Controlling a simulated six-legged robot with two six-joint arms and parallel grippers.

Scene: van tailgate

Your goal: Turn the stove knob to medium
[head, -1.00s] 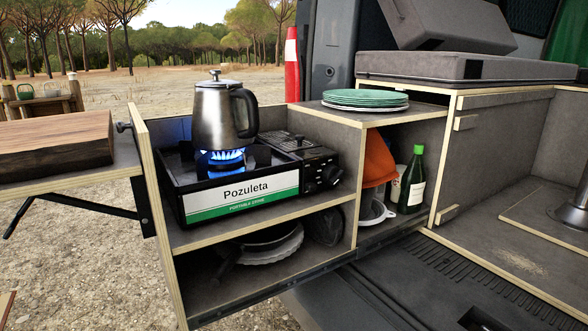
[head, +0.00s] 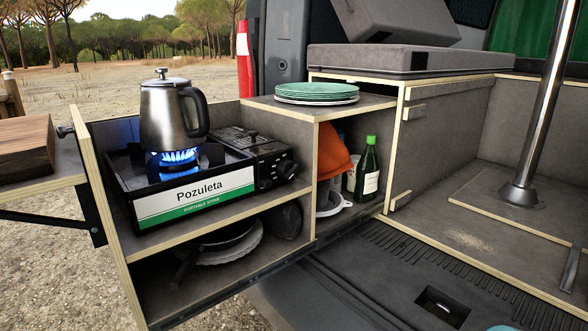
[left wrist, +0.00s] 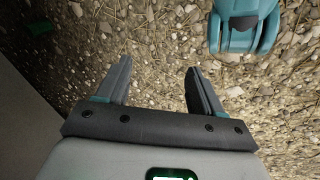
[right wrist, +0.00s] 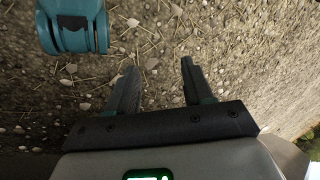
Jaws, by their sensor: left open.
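The portable stove (head: 190,196) sits on the upper shelf of the pull-out kitchen box in the head view, labelled Pozuleta. Its black knob (head: 288,168) is on the front panel at the stove's right end. A blue flame (head: 174,165) burns under a steel kettle (head: 168,118). My left gripper (left wrist: 160,78) is open and empty in the left wrist view, above gravel. My right gripper (right wrist: 158,75) is open and empty in the right wrist view, also above gravel. Neither gripper shows in the head view, and neither wrist view shows the stove.
Green plates (head: 317,91) are stacked on the counter right of the stove. A green bottle (head: 368,170) and an orange cloth (head: 337,152) are in the compartment below. A wooden block (head: 24,146) lies on the left side table. Gravel ground lies in front of the box.

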